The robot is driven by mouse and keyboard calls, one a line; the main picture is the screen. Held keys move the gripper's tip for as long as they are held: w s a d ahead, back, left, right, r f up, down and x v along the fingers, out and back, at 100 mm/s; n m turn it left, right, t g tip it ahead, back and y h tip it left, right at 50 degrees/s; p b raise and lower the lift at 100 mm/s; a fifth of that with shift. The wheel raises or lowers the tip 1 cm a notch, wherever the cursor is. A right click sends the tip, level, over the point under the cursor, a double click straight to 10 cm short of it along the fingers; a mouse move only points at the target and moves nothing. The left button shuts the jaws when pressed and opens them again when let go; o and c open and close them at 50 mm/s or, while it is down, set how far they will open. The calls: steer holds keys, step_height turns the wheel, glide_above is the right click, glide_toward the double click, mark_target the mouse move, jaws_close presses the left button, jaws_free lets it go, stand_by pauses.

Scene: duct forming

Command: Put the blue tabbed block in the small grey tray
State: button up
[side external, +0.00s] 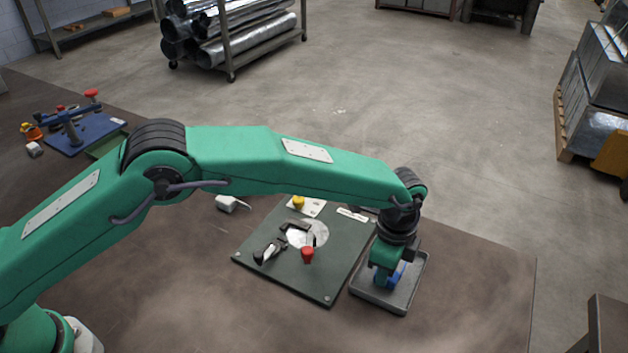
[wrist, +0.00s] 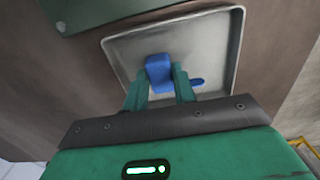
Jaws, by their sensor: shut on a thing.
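The blue tabbed block (wrist: 158,71) is between the two green fingers of my gripper (wrist: 160,88) in the wrist view, with its tab (wrist: 197,82) sticking out to the right. My gripper is shut on it. The small grey tray (wrist: 224,60) lies beneath, and the block appears inside the tray's outline. In the side view, my gripper (side external: 388,278) points down over the tray (side external: 408,296), and a part of the blue block (side external: 396,274) shows beside the fingers. I cannot tell whether the block touches the tray floor.
A blue fixture (side external: 82,135) stands at the far left. The table is clear right of the tray, up to its edge.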

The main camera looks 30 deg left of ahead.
steer(key=o, duration=1)
step_height(320, 180, up, 12)
steer(key=shift+r, duration=0.15)
stand_by(0.6)
